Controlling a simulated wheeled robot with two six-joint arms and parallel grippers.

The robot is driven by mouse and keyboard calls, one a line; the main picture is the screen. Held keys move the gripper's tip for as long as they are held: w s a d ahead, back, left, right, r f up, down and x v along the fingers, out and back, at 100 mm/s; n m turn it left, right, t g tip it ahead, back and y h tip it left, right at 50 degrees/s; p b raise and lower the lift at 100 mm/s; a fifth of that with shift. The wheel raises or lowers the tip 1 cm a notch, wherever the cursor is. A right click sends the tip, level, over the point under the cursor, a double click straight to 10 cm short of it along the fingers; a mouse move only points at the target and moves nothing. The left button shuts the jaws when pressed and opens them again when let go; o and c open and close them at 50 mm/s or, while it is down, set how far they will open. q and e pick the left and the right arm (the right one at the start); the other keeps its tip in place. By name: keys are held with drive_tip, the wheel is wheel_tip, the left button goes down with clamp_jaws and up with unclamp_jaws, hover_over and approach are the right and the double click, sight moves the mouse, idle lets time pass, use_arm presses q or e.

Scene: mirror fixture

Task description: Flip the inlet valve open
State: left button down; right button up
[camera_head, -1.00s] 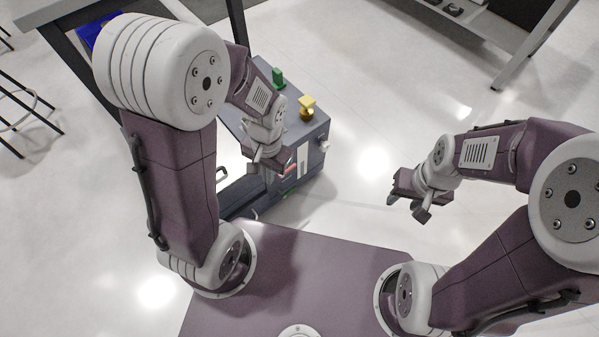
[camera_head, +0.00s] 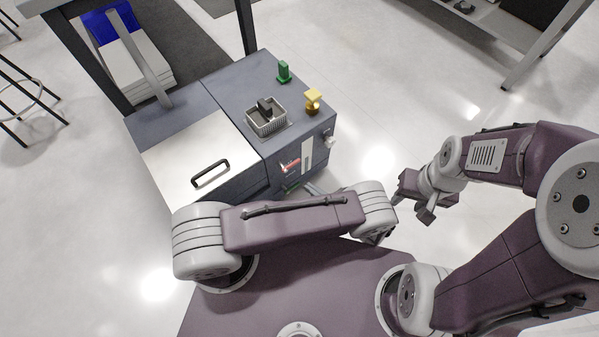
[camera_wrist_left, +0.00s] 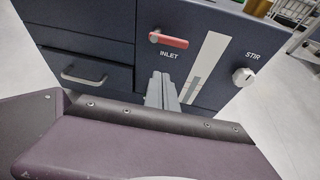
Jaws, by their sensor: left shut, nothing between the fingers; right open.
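The inlet valve has a red lever (camera_wrist_left: 168,40) above the word INLET on the dark front panel in the left wrist view. The lever lies nearly level, with its silver pivot at its left end. It also shows as a small red bar (camera_head: 291,166) in the head view. My left gripper (camera_wrist_left: 160,76) is shut and empty, its fingertips below the lever and the label in the picture and seemingly apart from the lever. In the head view my left arm hides most of that gripper. My right gripper (camera_head: 411,203) is open and empty, off to the right over the floor.
The dark machine (camera_head: 185,115) has a handled lid (camera_head: 195,160), a basket (camera_head: 266,122), a green knob (camera_head: 283,72) and a yellow knob (camera_head: 312,101) on top. A STIR knob (camera_wrist_left: 243,77) is right of a pale strip (camera_wrist_left: 205,65). A drawer handle (camera_wrist_left: 84,77) is at left.

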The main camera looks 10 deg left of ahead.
sight(291, 165)
use_arm(q)
drive_tip(key=shift+w+d+f+m+t+h, duration=0.2)
drive_tip(key=shift+d+t, duration=0.1)
drive_tip(key=shift+d, duration=0.15)
drive_tip(key=shift+w+d+f+m+t+h, duration=0.1)
drive_tip(key=shift+d+f+t+h, duration=0.15)
drive_tip(key=shift+d, duration=0.2)
use_arm(e)
drive_tip(key=shift+a+f, duration=0.1)
drive_tip(key=shift+f, duration=0.5)
use_arm(q)
drive_tip(key=shift+r, duration=0.1)
drive_tip(key=b+x, duration=0.4)
drive_tip(key=x, duration=0.7)
drive_tip(key=r, duration=0.4)
drive_tip(key=shift+s+d+r, duration=0.2)
drive_tip(key=shift+s+d, duration=0.1)
drive_tip(key=shift+d, duration=0.05)
use_arm(e)
wheel_tip(291, 165, down, 4)
drive_tip(key=shift+f, duration=0.15)
drive_tip(key=shift+a, duration=0.1)
